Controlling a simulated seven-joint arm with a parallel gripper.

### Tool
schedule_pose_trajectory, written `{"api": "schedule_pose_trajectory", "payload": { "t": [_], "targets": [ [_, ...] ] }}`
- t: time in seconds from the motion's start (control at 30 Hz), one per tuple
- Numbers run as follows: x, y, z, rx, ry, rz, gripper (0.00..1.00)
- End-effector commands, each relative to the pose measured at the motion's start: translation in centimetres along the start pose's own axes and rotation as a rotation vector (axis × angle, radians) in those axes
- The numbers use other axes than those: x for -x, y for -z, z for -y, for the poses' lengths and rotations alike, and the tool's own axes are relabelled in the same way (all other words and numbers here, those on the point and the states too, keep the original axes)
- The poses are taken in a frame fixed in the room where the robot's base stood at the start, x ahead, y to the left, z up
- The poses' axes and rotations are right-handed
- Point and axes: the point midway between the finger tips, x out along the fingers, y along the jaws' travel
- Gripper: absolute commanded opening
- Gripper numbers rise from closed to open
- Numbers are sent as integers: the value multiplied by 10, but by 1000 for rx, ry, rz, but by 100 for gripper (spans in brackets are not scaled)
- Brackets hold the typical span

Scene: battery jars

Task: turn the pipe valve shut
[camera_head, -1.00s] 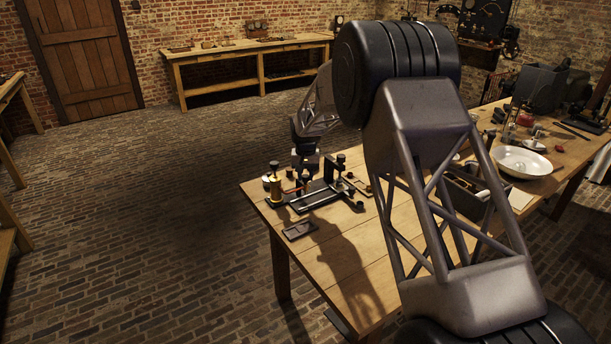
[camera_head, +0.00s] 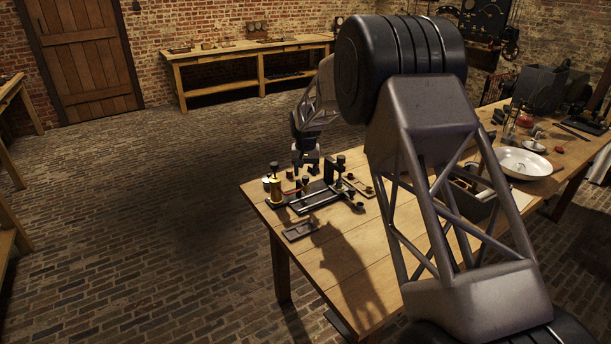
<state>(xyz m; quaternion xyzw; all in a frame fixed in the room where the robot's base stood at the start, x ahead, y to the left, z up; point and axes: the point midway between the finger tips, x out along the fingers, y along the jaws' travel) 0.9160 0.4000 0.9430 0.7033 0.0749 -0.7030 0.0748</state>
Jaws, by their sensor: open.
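A small black apparatus with brass parts (camera_head: 318,196) stands near the far left corner of the wooden table. A brass cylinder (camera_head: 276,190) with a dark top stands at its left end, and a black upright (camera_head: 341,165) rises at its right. I cannot tell which part is the pipe valve at this size. My gripper (camera_head: 306,172) points down just above and behind the apparatus, with its jaws open and nothing seen between them. Whether the fingertips touch anything is unclear.
My arm covers much of the table's middle. The table (camera_head: 335,262) is bare at the front left, apart from a small dark tray (camera_head: 300,231). A white bowl (camera_head: 522,163) stands at the right. A workbench (camera_head: 250,50) stands by the back wall.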

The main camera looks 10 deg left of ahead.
Motion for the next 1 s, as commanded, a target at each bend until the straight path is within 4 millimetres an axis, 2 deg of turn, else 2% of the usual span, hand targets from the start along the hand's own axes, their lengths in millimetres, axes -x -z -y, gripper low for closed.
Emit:
{"api": "schedule_pose_trajectory", "payload": {
  "t": [0.2,0.4,1.0],
  "targets": [
    [29,0,0,0,0,-1,55],
    [48,0,0,0,0,1,55],
    [58,-2,-2,-1,0,-2,55]
  ]
}}
